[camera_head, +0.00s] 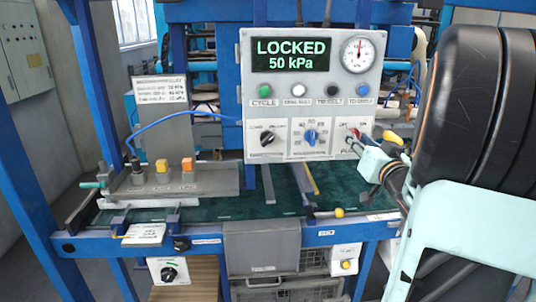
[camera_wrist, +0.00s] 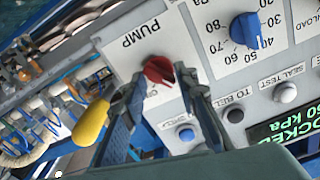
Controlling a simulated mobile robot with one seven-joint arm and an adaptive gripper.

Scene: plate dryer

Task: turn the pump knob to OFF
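The knob's labels are partly covered by the fingers. The panel display (camera_head: 291,55) reads LOCKED, 50 kPa.
A blue dial (camera_wrist: 245,29) is beside the pump knob, and a black knob (camera_head: 267,139) lies further left. Several buttons and a gauge (camera_head: 360,53) sit above. A yellow knob-ended lever (camera_wrist: 90,122) is close to my gripper in the wrist view.

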